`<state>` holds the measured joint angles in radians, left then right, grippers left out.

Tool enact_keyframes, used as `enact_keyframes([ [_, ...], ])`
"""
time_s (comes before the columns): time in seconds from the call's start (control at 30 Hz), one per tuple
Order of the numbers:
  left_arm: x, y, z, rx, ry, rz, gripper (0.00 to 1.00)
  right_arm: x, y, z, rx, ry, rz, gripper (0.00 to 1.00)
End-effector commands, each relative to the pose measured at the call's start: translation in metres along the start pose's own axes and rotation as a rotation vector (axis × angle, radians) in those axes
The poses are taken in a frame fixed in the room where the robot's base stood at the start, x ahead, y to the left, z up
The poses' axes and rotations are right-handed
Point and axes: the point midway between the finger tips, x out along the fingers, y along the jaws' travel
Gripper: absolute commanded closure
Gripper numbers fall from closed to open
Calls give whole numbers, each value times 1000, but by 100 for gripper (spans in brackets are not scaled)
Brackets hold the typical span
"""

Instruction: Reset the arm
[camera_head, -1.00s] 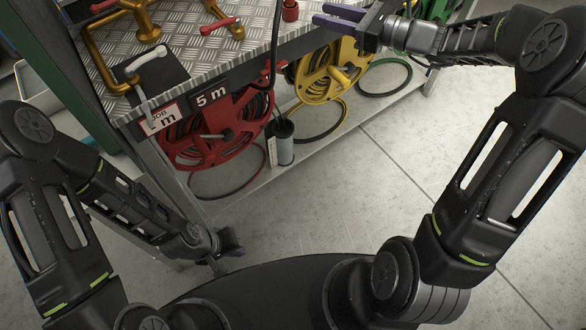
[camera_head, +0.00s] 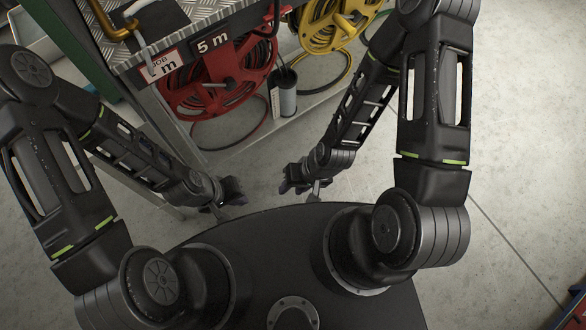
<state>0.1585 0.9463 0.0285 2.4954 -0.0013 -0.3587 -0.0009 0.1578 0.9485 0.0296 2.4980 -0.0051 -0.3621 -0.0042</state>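My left gripper (camera_head: 232,193) hangs low at the front edge of my base, left of centre. My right gripper (camera_head: 287,184) hangs low a little to its right, also near my base, with its arm folded down. Both grippers are small, dark and seen from above, and I cannot make out whether their fingers are apart. Neither visibly holds anything. Both are in front of the hose-reel bench and apart from it.
A red hose reel (camera_head: 213,88) and a yellow hose reel (camera_head: 328,22) sit under the metal bench top (camera_head: 180,25). A dark cylinder (camera_head: 287,98) stands between them on the lower shelf (camera_head: 243,140). Signs on the bench edge include a "5 m" label (camera_head: 212,43).

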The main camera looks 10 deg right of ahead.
Motion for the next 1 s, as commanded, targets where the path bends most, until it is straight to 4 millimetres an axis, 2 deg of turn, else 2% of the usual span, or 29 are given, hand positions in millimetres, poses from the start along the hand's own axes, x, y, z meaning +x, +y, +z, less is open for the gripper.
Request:
enact_keyframes([
  [0.17, -3, 1, 0, 0, 0, 0, 100, -3, -1, -1, 4, 1, 1, 66],
  [0.4, -39, 15, 0, -1, 0, 1, 100, -39, -14, -2, 8, 1, 1, 66],
  [1.0, -36, 14, 0, -2, -1, 1, 100, -36, -13, -2, 9, 1, 2, 66],
])
